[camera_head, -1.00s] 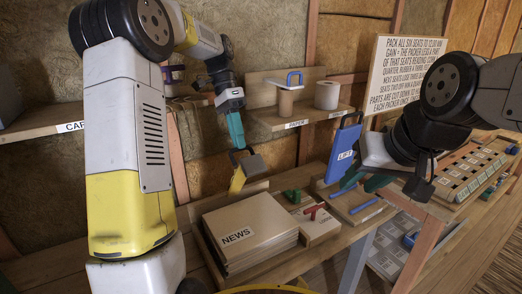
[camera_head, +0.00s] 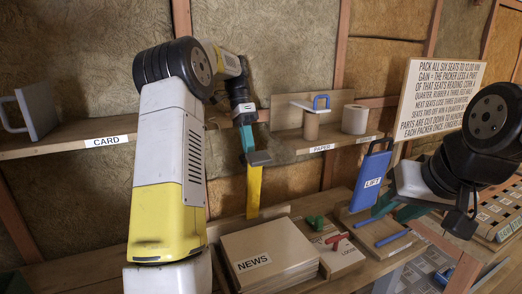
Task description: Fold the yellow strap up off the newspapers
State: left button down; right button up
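The newspapers, a flat stack labelled NEWS (camera_head: 285,238), lie on the bench, and no strap shows across their top. The yellow strap (camera_head: 254,192) stands upright behind the stack, with a dark grey tab (camera_head: 259,159) at its top. My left gripper (camera_head: 249,150), with teal fingers, points down and is shut on the grey tab; the fingers partly overlap. My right gripper (camera_head: 397,209), with green fingers spread apart, is open and empty near the blue LIFT board (camera_head: 372,180). The lower end of the strap is hidden behind the stack.
A block with a red handle and the label LOCK (camera_head: 345,258) sits right of the stack, with a green piece (camera_head: 315,222) behind it. Blue bars (camera_head: 392,239) lie farther right. The PAPER shelf (camera_head: 300,141) with a roll (camera_head: 354,119) is above. A sign stands at right.

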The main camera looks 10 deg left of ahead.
pick_arm(q)
jog(key=shift+a+f, duration=0.15)
jog(key=shift+f, duration=0.2)
jog(key=c, duration=1.5)
grip_release()
jog(key=shift+r, duration=0.15)
